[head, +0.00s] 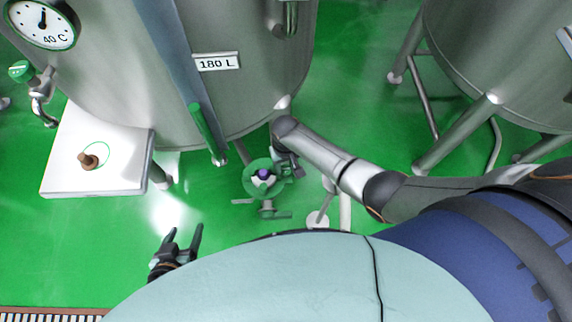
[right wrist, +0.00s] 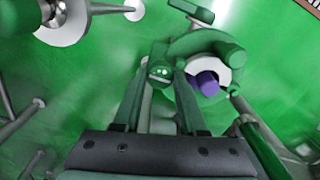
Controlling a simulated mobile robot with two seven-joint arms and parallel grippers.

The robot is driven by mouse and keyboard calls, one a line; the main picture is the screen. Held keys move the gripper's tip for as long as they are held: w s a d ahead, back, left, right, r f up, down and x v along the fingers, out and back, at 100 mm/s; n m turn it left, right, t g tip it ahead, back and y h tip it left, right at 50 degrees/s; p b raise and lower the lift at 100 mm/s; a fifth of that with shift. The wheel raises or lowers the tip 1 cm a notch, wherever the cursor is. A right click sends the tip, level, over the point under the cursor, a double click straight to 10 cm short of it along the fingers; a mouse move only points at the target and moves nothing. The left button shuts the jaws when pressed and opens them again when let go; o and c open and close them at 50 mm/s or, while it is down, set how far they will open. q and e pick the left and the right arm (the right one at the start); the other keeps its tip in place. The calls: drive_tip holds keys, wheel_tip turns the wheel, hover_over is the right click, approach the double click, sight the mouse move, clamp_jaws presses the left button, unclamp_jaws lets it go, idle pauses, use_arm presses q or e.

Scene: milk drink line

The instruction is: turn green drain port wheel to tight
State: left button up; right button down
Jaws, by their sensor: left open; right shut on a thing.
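The green drain port wheel (head: 252,186) is low in front of the steel tank, with a white and purple hub at its centre. My right gripper (head: 288,170) is at the wheel's right side. In the right wrist view its two fingers (right wrist: 161,72) are shut on a green knob-like part at the wheel's edge. The hold is partly hidden in the head view by the wrist. My left gripper (head: 184,241) is open and empty, low and left of the wheel.
The tank marked 180 L (head: 217,63) stands behind the wheel on metal legs. A white block (head: 70,175) with a brown peg is at the left. A second tank (head: 510,60) is at the right. Green floor lies open between them.

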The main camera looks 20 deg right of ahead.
idle(0.4)
drive_tip(key=shift+c, duration=2.3)
unclamp_jaws()
drive_tip(key=shift+r, duration=0.15)
wheel_tip(320, 180, up, 12)
drive_tip(key=shift+r, duration=0.15)
drive_tip(key=t+y, duration=0.1)
drive_tip(key=t, duration=0.1)
approach(286, 168)
drive_tip(key=s+a, duration=0.2)
wheel_tip(286, 168, down, 2)
drive_tip(key=s+d+t+y, duration=0.1)
drive_tip(key=s+t, duration=0.1)
drive_tip(key=s, duration=0.1)
drive_tip(key=s+d+r+n+t, duration=0.2)
drive_tip(key=s+d+r+t, duration=0.1)
drive_tip(key=s+t, duration=0.2)
drive_tip(key=shift+s+d, duration=0.35)
drive_tip(key=shift+s, duration=0.2)
